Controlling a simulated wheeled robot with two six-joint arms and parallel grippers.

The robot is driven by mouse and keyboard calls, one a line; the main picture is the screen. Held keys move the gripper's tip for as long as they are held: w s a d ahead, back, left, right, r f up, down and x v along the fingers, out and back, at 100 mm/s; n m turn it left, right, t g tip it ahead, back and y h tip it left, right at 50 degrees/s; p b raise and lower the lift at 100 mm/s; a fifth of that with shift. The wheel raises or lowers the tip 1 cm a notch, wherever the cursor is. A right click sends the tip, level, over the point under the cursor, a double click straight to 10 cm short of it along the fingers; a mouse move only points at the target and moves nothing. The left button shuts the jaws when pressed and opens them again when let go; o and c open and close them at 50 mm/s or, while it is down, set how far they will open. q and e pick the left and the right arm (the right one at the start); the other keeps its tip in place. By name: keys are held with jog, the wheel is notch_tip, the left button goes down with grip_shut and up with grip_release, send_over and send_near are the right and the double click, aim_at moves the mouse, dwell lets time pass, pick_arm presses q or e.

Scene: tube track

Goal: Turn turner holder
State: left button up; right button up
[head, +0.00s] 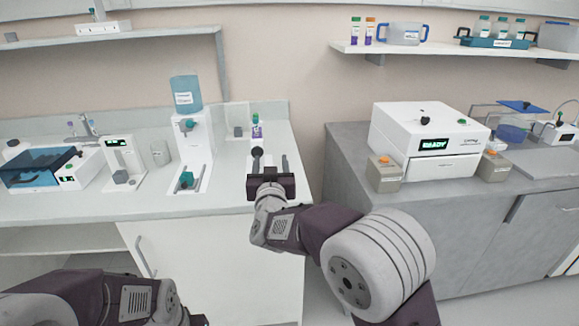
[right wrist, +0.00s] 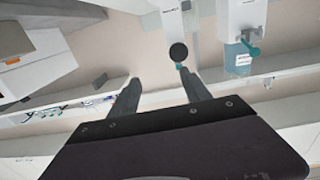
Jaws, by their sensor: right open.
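A white device (head: 268,112) with a small white panel stands at the right end of the left counter. A dark round knob (head: 257,152) shows at its front, and a tube with a purple label (head: 256,131) stands behind the knob. Which part is the turner holder I cannot tell for sure. My right gripper (head: 270,163) is open and empty at the device's front. In the right wrist view, the dark knob (right wrist: 178,52) shows beyond the open fingers (right wrist: 160,77), nearer the right one; contact is not visible. My left arm shows at lower left, its gripper outside the picture.
A dispenser with a blue bottle (head: 186,93) stands left of the device. Further left are a small scale-like unit (head: 123,155) and a blue-lidded box (head: 45,168). A white READY machine (head: 428,140) sits on the grey counter at right. A gap separates the counters.

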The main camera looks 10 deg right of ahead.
jog(key=y, duration=0.1)
send_near(257, 153)
jog(key=shift+n, duration=0.4)
jog(key=w, duration=0.9)
jog(key=shift+r, duration=0.1)
grip_shut()
